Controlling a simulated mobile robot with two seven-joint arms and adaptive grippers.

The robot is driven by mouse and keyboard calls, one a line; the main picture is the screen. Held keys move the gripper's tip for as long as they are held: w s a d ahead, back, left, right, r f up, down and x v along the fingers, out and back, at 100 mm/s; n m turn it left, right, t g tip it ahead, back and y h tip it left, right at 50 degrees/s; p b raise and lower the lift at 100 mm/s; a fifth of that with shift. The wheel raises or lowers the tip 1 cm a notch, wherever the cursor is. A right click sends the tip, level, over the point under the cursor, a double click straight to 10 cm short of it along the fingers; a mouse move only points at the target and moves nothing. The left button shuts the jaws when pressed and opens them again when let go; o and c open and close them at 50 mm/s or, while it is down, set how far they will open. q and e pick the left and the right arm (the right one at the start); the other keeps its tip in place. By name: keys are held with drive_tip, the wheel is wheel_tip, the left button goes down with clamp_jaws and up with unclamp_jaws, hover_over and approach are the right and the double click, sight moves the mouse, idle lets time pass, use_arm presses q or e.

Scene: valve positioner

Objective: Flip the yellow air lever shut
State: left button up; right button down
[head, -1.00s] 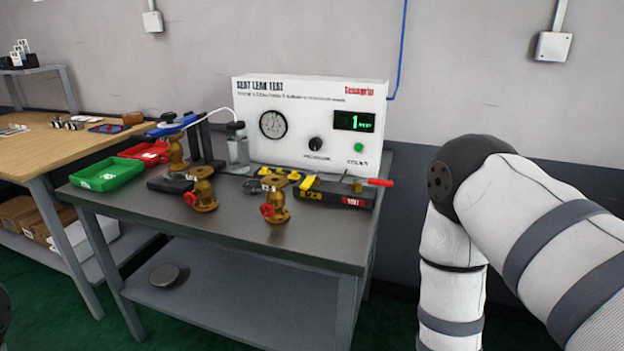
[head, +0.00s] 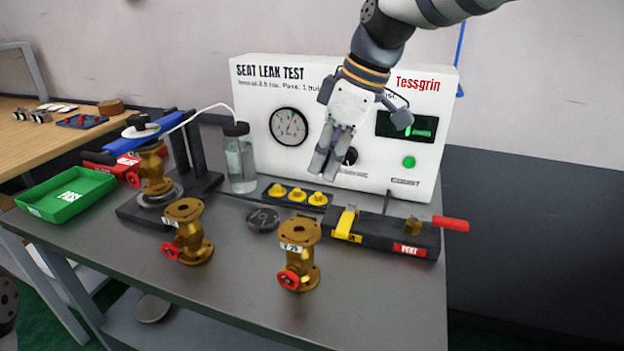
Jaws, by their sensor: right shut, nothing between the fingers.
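The yellow air lever (head: 345,222) sits at the left end of a black block (head: 388,235) on the grey bench. A red lever (head: 450,223) sticks out at the block's right end, by a red label. My right gripper (head: 326,165) is shut and empty. It points down in front of the white SEAT LEAK TEST panel (head: 270,85), above and slightly left of the yellow lever and apart from it. It partly hides the panel's black knob. My left gripper is not in view; only a dark part of my own arm shows at the left edge.
Two brass valves with red handwheels, one (head: 187,232) left and one (head: 299,254) nearer the block, stand in front. A third valve (head: 152,170) sits in a clamp stand. A water bottle (head: 239,158), yellow plugs (head: 297,195) and a green tray (head: 66,194) are nearby.

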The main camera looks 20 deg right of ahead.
sight(348, 217)
drive_tip(key=x, duration=0.9)
drive_tip(key=shift+w+d+f, duration=0.1)
drive_tip(key=shift+f, duration=0.3)
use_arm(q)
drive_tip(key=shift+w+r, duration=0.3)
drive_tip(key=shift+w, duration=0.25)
use_arm(e)
drive_tip(key=s+d, duration=0.2)
drive_tip(key=d, duration=0.1)
